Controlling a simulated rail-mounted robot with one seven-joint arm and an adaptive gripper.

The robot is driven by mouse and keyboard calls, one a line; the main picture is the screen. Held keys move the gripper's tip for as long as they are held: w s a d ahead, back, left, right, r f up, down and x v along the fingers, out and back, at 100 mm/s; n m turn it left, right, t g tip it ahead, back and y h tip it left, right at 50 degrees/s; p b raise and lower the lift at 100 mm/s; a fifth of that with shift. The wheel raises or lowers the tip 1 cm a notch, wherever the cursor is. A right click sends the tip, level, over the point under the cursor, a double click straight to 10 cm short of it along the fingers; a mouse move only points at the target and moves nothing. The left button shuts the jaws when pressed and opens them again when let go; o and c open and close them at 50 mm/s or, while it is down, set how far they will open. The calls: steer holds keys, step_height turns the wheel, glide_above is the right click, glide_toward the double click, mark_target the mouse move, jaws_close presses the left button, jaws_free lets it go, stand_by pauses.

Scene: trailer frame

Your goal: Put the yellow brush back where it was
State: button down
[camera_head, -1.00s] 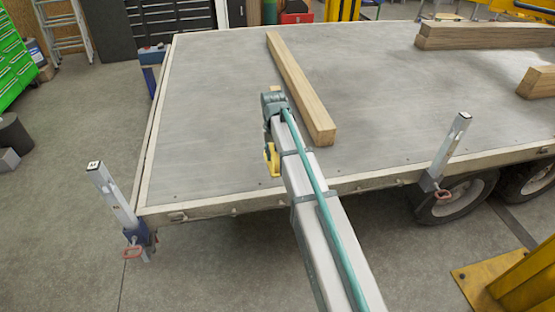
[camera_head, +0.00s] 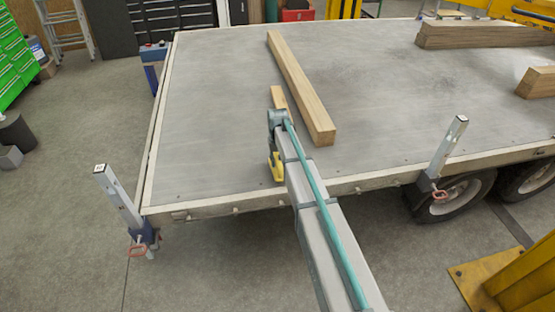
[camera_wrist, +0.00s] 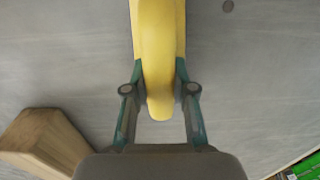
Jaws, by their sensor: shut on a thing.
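The yellow brush (camera_wrist: 160,45) is between the fingers of my gripper (camera_wrist: 160,88) in the wrist view, which are shut on its rounded yellow end. The rest of the brush runs out of the top of that view, and its bristles are not visible. In the head view, a yellow part of the brush (camera_head: 276,167) shows left of my arm, over the near part of the grey trailer bed (camera_head: 215,110). My arm hides most of my gripper there. I cannot tell whether the brush touches the bed.
A long wooden beam (camera_head: 300,88) lies just right of my arm's end. A small wooden piece (camera_head: 279,97) lies beyond it, partly hidden. More beams (camera_head: 480,36) lie at the right. Upright posts (camera_head: 118,195) stand at the near edge. The bed's left part is clear.

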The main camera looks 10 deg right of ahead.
steer(key=shift+f, duration=0.2)
steer(key=c, duration=1)
jaws_free()
steer(key=shift+o, duration=0.2)
steer(key=shift+r, duration=0.1)
step_height(320, 180, up, 12)
steer(key=b, duration=0.3)
steer(key=shift+r, duration=0.1)
